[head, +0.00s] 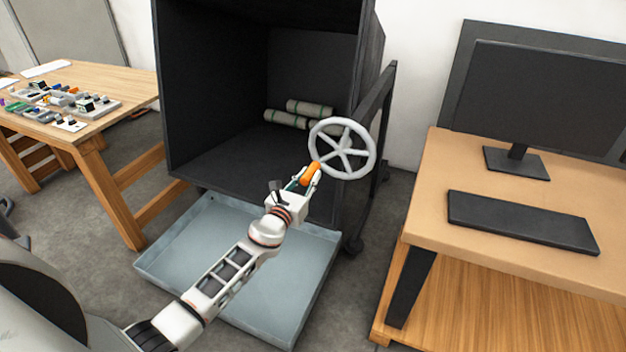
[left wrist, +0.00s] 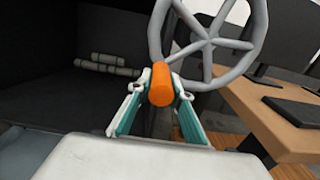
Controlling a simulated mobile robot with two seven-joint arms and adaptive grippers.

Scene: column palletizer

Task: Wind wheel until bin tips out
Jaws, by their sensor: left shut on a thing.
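The grey spoked wheel (head: 343,148) is at the right front edge of the dark bin (head: 215,95). Its orange handle (head: 311,174) sticks out at the wheel's lower left in the head view. My left gripper (head: 308,177) is shut on this handle; in the left wrist view both fingers flank the orange handle (left wrist: 160,84). The bin stands with its open side facing me, and several pale rolls (head: 300,114) lie at its back. My right gripper does not show in either view.
A shallow blue-grey tray (head: 170,268) lies on the floor below the bin. A wooden table with small parts (head: 140,85) stands at left. A desk (head: 440,215) with monitor and keyboard stands close at right.

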